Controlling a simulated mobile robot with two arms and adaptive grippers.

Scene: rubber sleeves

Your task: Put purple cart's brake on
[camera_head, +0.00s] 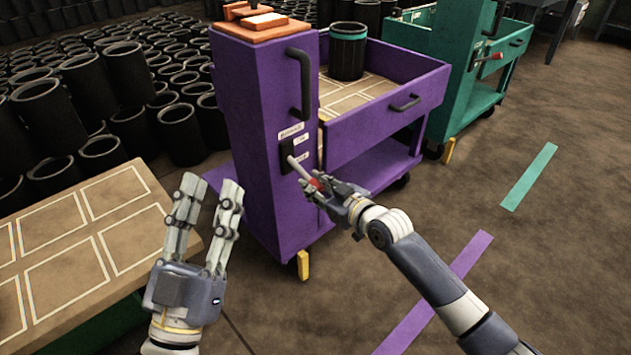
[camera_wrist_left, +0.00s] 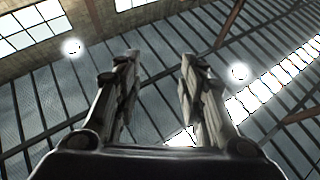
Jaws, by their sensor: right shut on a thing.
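The purple cart (camera_head: 262,130) stands in the middle of the head view. On its front column is a black plate with a brake lever (camera_head: 299,167), a light shaft with a red grip (camera_head: 318,184) that slants down to the right. My right gripper (camera_head: 326,188) is at the red grip and shut on it; its fingers partly hide the grip. My left gripper (camera_head: 208,192) is raised to the left of the cart, fingers apart and empty. In the left wrist view its open fingers (camera_wrist_left: 158,75) point up at the ceiling with nothing between them.
A teal cart (camera_head: 470,75) with its own red-tipped lever stands behind on the right. A wooden board (camera_head: 75,245) with marked rectangles lies at left, near many black sleeves (camera_head: 40,110). Purple (camera_head: 440,290) and teal (camera_head: 530,177) floor strips mark open floor at right.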

